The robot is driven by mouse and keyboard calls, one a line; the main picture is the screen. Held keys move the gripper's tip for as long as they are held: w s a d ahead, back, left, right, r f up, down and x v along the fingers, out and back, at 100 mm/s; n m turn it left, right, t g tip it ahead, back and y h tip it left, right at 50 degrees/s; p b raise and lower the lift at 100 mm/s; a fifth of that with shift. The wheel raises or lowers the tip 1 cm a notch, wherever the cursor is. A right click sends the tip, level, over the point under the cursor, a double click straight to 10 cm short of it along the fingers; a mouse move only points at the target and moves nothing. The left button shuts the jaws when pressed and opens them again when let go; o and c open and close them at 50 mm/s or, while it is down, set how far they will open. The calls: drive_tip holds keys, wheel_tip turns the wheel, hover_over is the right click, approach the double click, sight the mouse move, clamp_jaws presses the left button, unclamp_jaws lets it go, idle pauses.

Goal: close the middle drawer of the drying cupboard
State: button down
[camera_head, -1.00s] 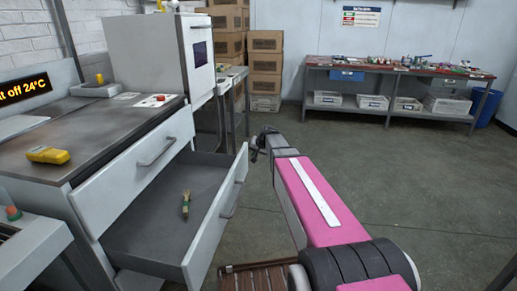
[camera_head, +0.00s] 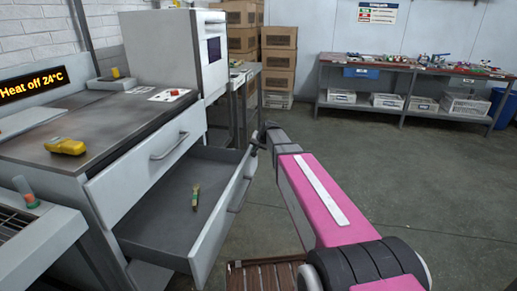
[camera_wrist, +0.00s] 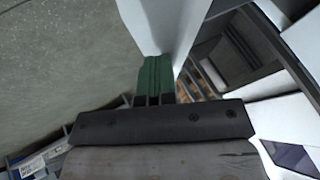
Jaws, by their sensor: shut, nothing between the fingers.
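The drying cupboard (camera_head: 85,143) stands at the left with a dark top. Its middle drawer (camera_head: 160,235) is pulled well out below the shut upper drawer front (camera_head: 140,178). A small green and tan item (camera_head: 195,197) lies inside. The open drawer's front (camera_head: 224,222) faces right and has a bar handle (camera_head: 238,195). My gripper (camera_head: 258,141) is at the far end of that front, close to its top corner. In the wrist view, my shut green fingers (camera_wrist: 157,78) are beside a pale panel; I cannot tell whether they touch it.
A yellow device (camera_head: 65,146) lies on the cupboard top. A white boxy unit (camera_head: 165,50) and stacked cartons (camera_head: 278,60) stand behind. A slatted wooden platform (camera_head: 265,276) is below the drawer. Open floor (camera_head: 400,190) lies right, before a workbench (camera_head: 400,68).

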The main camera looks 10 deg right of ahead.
drive_tip(key=w+a, duration=0.4)
drive_tip(key=a, duration=0.8)
drive_tip(key=w+a, duration=0.5)
drive_tip(key=a, duration=0.7)
drive_tip(key=shift+a, duration=0.15)
drive_tip(key=shift+s, duration=0.1)
drive_tip(key=s+d+r, duration=0.7)
drive_tip(key=r, duration=0.1)
drive_tip(key=s+a+f+m+g+y, duration=0.15)
drive_tip(key=s+y, duration=0.25)
drive_tip(key=s, duration=0.6)
drive_tip(key=s+a+f+g+y, duration=0.1)
drive_tip(key=s+f+y, duration=0.15)
drive_tip(key=s, duration=0.85)
drive_tip(key=w+a+f, duration=0.2)
drive_tip(key=a, duration=0.4)
drive_tip(key=w+a+f, duration=0.2)
drive_tip(key=a, duration=0.4)
drive_tip(key=shift+w+a+f+y, duration=0.2)
drive_tip(key=shift+w+f+y, duration=0.15)
drive_tip(key=shift+y, duration=0.1)
